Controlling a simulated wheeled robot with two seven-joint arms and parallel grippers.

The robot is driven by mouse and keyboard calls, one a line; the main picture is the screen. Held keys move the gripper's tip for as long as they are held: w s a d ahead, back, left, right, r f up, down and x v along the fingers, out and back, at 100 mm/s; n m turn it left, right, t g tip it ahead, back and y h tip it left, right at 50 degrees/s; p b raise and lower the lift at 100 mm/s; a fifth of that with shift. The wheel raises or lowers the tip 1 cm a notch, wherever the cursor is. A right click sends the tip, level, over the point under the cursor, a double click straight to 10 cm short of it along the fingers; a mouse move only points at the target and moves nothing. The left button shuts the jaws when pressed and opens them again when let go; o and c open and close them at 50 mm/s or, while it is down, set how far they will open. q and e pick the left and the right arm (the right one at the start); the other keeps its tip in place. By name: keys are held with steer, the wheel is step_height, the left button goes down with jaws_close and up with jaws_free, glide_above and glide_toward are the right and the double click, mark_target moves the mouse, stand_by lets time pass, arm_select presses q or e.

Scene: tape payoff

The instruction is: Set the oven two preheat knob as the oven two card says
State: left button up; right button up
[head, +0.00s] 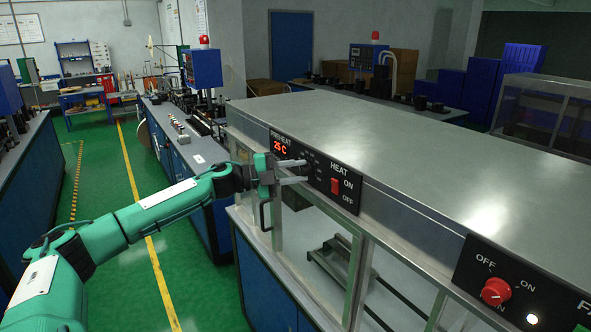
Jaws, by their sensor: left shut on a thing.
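The preheat panel (283,146) is a black plate on the side of the long metal oven housing, with a red display that seems to read 26 C. My left gripper (305,172) is at this panel, below and right of the display, with its fingers pointing at the dial area. It is shut on the preheat knob, which is mostly hidden by the fingers, so its setting cannot be read. Pale dial marks show around it. I cannot make out an oven two card. My right gripper is not in view.
A red heat switch (334,186) marked ON and OFF sits just right of the gripper. A red rotary knob (495,291) is on another panel at lower right. The metal top (400,150) is bare. Green floor is clear at left.

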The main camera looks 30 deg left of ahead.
arm_select(q)
steer(key=shift+m, duration=0.5)
steer(key=o, duration=1)
steer(key=shift+d, duration=0.1)
steer(key=shift+s+a+f, duration=0.1)
steer(key=shift+s+a, duration=0.05)
steer(key=shift+a, duration=0.1)
steer(key=b+v, duration=0.3)
steer(key=v, duration=0.1)
steer(key=b+v, duration=0.3)
steer(key=v, duration=0.1)
steer(key=b+v, duration=0.3)
steer(key=v, duration=0.2)
steer(key=shift+s+r, duration=0.15)
steer(key=shift+r, duration=0.25)
